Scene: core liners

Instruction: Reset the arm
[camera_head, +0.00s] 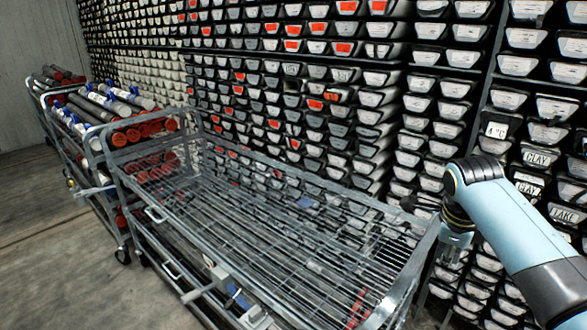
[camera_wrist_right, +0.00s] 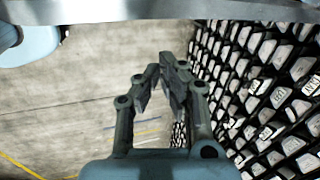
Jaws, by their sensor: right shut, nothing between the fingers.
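My right arm comes in from the right in the head view, and its gripper (camera_head: 419,205) is near the right end of the cart, in front of the shelf wall. The right wrist view shows the right gripper (camera_wrist_right: 164,72) with its fingertips close together and nothing held between them. Behind the fingers are the floor on the left and the shelf wall on the right. My left gripper is in neither view.
An empty metal wire cart (camera_head: 270,230) fills the middle. Carts to the left carry core tubes (camera_head: 125,105) with red ends. A wall of labelled core liners (camera_head: 300,75) stands behind. Concrete floor (camera_head: 45,230) is free at the left.

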